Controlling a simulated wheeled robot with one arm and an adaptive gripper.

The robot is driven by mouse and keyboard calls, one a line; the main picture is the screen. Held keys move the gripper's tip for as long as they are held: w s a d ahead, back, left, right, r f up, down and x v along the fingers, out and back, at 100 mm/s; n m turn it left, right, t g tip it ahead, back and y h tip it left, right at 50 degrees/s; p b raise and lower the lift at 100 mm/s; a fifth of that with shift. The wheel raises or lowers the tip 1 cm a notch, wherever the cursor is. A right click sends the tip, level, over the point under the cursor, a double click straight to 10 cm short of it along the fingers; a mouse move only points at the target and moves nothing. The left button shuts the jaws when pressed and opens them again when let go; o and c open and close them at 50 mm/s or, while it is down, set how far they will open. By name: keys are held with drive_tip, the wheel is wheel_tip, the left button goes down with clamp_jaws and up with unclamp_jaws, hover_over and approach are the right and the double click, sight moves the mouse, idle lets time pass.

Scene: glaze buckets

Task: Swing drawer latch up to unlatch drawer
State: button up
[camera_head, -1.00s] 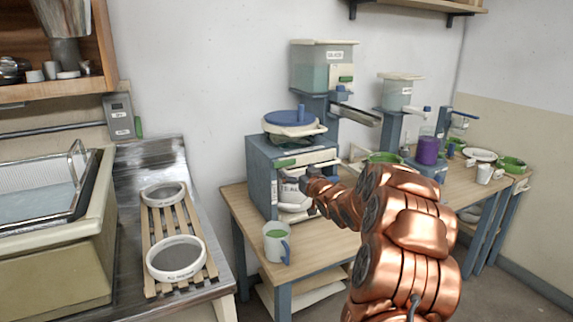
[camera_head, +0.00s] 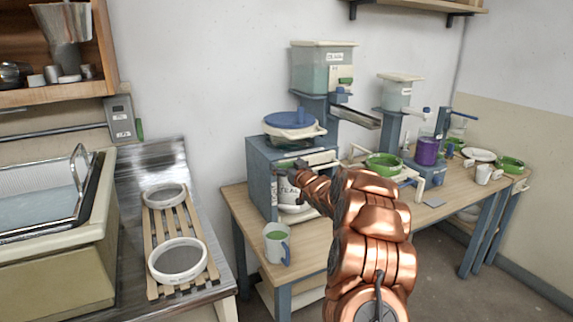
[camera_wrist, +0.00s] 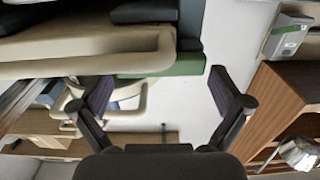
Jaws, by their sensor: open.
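A blue cabinet (camera_head: 259,184) stands on the wooden table, with a cream drawer front (camera_head: 322,157) near its top. The green latch (camera_wrist: 165,66) shows in the wrist view, lying across the cream drawer's edge (camera_wrist: 90,55); in the head view my gripper largely hides it. My gripper (camera_head: 284,170) is at the cabinet's front, by the latch. In the wrist view its two dark fingers (camera_wrist: 161,82) are spread wide with nothing between the tips, and the latch lies just beyond them. I cannot tell whether a finger touches it.
A lidded pot (camera_head: 293,124) stands on the cabinet. A white bucket marked TEAL (camera_head: 289,192) sits in its lower opening, partly hidden. A mug (camera_head: 277,243) stands at the table's front-left. Green bowls (camera_head: 385,166) and a purple container (camera_head: 427,151) are to the right.

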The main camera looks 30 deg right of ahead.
drive_tip(key=c, duration=1.4)
drive_tip(key=shift+a, duration=0.1)
